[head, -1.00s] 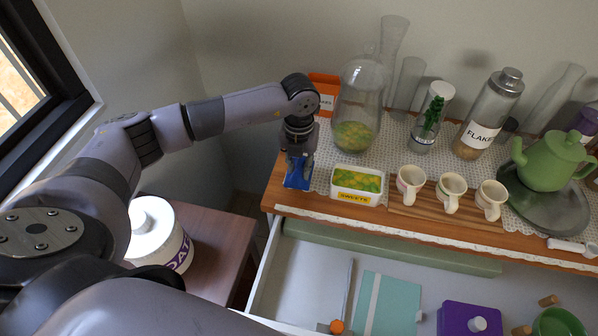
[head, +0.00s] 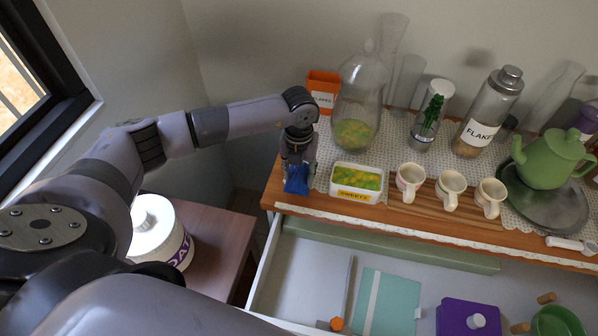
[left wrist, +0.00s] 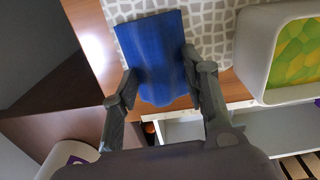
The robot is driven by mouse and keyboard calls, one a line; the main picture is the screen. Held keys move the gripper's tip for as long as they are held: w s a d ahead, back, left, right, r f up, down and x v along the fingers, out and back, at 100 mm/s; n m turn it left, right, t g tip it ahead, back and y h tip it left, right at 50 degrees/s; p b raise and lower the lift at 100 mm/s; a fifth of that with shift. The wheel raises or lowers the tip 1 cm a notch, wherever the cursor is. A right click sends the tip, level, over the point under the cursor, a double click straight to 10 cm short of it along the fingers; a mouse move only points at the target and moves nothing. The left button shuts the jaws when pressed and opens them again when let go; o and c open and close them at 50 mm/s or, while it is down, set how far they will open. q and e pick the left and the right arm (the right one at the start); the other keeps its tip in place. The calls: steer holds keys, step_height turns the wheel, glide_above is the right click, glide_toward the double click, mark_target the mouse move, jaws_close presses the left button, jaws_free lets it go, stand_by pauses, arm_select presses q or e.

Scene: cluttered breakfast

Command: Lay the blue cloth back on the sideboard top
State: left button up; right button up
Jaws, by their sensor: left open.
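The blue cloth (head: 296,181) is at the left end of the sideboard top (head: 275,190), beside the sweets dish. In the left wrist view the cloth (left wrist: 153,45) lies between the two fingers, partly over the patterned runner and the wood; its near end looks bulged. Whether it lies fully flat is unclear. My left gripper (head: 298,163) is pointing down right over the cloth, and its fingers (left wrist: 159,72) are apart on either side of it. My right gripper is not in view.
A white sweets dish (head: 357,182) stands close right of the gripper. An orange box (head: 322,88) and a glass jar (head: 357,105) stand behind. Cups (head: 451,190) stand further right. The drawer (head: 310,270) below is open. A white jar (head: 157,235) is on a side table.

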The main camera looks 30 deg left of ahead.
mark_target(298, 169)
arm_select(q)
steer(key=r, duration=0.1)
steer(key=r+b, duration=0.1)
steer(key=r, duration=0.1)
steer(key=r+b, duration=0.1)
steer(key=r, duration=0.1)
steer(key=shift+w+a+r, duration=0.1)
steer(key=shift+w+a, duration=0.15)
steer(key=shift+a, duration=0.05)
step_height(298, 169, up, 12)
steer(key=b, duration=0.2)
steer(key=shift+r, duration=0.15)
steer(key=shift+s, duration=0.15)
steer(key=s+d, duration=0.3)
steer(key=s, duration=0.4)
steer(key=s+d, duration=0.4)
steer(key=s, duration=0.3)
steer(key=shift+s+p, duration=0.15)
steer(key=shift+p, duration=0.2)
